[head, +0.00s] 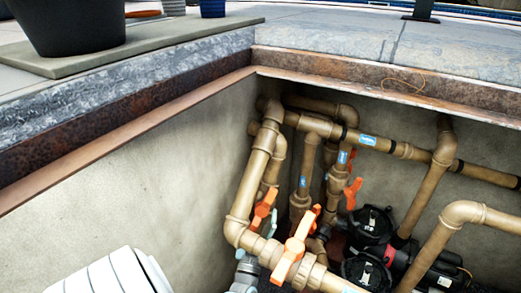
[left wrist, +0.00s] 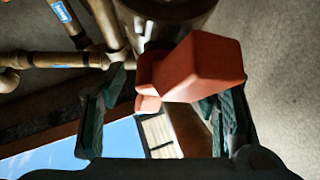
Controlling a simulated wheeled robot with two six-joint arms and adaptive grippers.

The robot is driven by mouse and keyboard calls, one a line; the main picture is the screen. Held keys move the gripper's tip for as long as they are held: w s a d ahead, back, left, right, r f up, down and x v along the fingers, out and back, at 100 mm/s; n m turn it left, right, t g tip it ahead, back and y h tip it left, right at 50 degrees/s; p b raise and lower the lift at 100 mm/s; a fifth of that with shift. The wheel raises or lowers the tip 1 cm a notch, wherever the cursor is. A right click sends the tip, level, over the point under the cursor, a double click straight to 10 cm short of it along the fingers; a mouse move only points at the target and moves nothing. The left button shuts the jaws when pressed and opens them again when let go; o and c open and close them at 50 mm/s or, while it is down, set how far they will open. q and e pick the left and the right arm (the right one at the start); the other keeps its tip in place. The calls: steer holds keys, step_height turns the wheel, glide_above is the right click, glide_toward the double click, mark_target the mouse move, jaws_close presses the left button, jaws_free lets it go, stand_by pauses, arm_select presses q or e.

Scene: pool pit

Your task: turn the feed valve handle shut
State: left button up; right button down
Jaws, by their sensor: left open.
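Several orange valve handles sit on tan pipes in the pit; I cannot tell which one is the feed valve's. A larger orange handle (head: 294,250) is nearer, right of the gripper. In the left wrist view, an orange-red handle (left wrist: 203,68) reaches between the two green-padded fingers of my left gripper (left wrist: 165,97). The fingers are open, with gaps beside the handle; I see no clear grip. My right gripper is not in view.
Tan pipes (head: 257,165) crowd the gripper. Another orange handle (head: 352,192) and black pump lids (head: 370,222) are farther right. The pit's concrete wall (head: 130,180) is on the left, under a rusty rim (head: 150,125).

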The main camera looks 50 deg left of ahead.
arm_select(q)
steer(key=shift+w, duration=0.1)
steer(key=shift+c, duration=0.3)
steer(key=shift+r, duration=0.1)
jaws_close()
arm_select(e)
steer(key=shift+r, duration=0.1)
arm_select(q)
steer(key=shift+a+m+t+h+p, duration=0.1)
steer(key=shift+m+t+h+p, duration=0.45)
steer(key=shift+m, duration=0.55)
steer(key=shift+h, duration=0.35)
steer(key=shift+o, duration=0.3)
jaws_free()
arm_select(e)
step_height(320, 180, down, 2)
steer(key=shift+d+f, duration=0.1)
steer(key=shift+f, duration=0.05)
arm_select(q)
steer(key=v, duration=1.2)
steer(key=shift+r, duration=0.1)
